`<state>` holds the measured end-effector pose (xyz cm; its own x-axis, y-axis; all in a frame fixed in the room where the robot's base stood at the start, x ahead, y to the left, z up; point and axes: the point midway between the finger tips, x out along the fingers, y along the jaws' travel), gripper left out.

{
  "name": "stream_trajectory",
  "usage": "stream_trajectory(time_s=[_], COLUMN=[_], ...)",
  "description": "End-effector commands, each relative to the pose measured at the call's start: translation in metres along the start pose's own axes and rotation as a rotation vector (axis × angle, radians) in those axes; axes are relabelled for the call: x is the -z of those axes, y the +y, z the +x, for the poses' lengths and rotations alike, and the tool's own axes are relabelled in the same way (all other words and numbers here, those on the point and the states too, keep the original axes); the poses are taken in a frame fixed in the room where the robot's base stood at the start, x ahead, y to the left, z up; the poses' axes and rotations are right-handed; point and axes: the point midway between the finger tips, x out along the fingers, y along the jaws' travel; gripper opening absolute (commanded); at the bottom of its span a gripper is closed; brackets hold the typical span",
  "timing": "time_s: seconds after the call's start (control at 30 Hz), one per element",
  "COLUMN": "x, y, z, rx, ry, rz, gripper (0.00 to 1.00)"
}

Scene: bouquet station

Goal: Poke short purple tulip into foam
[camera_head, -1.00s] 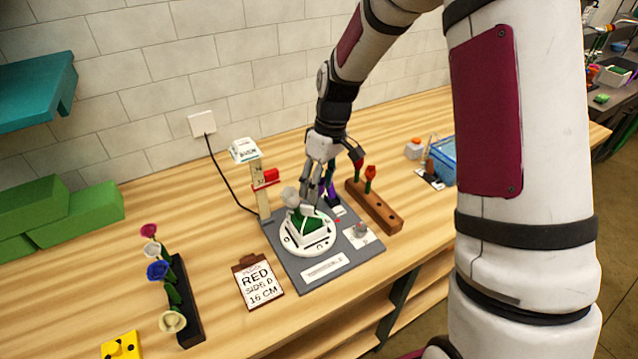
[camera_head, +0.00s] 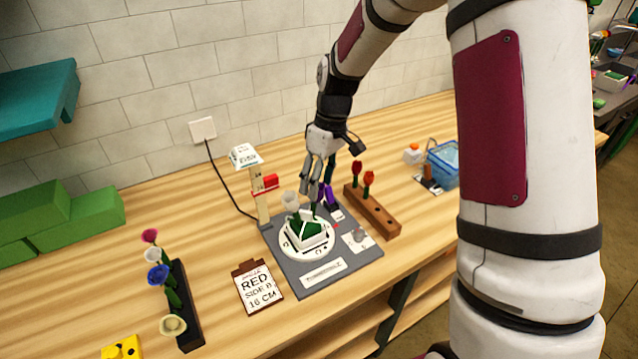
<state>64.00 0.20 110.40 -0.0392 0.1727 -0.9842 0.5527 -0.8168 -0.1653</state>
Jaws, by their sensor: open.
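My gripper (camera_head: 311,196) is open, low over the back of the round white turntable (camera_head: 289,252). Green foam in a white holder (camera_head: 308,236) sits on the turntable. A purple flower (camera_head: 329,194) shows just right of my fingers; I cannot tell whether it stands in the foam or behind it, or whether the fingers touch it. A pale white flower (camera_head: 290,199) stands at the left of the foam. My fingers hide part of the foam's back.
A wooden rack (camera_head: 384,221) with two red flowers stands right of the grey base (camera_head: 347,268). A measuring post (camera_head: 262,205) stands behind left. A sign (camera_head: 257,287) reads RED, SIDE B, 16 CM. A black rack (camera_head: 187,310) with several flowers is left. A blue basket (camera_head: 444,170) is back right.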

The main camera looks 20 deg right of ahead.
Motion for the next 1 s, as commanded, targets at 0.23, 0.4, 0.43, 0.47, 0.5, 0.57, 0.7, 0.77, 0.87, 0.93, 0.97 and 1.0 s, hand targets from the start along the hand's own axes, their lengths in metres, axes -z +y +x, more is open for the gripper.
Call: stream_trajectory(time_s=[0.23,0.4,0.43,0.47,0.5,0.57,0.7,0.77,0.87,0.93,0.97,1.0], x=[0.0,0.0,0.0,0.0,0.0,0.0,0.0,0.0,0.0,0.0,0.0,0.0], y=[0.0,0.0,0.0,0.0,0.0,0.0,0.0,0.0,0.0,0.0,0.0,0.0], z=[-0.009,-0.016,-0.017,-0.018,-0.019,-0.022,-0.027,-0.029,-0.033,-0.035,-0.036,-0.037], rx=[0.0,-0.001,-0.001,-0.001,-0.001,0.0,-0.001,-0.001,-0.001,-0.001,-0.001,-0.001], ry=[0.0,0.001,0.001,0.001,0.0,0.0,0.001,0.001,0.001,0.0,0.0,0.0], rz=[0.0,0.0,0.0,0.0,0.0,0.0,0.0,0.0,0.0,0.0,0.0,0.0], gripper=[0.51,0.51,0.51,0.51,0.51,0.51,0.51,0.51,0.51,0.51,0.51,0.51])
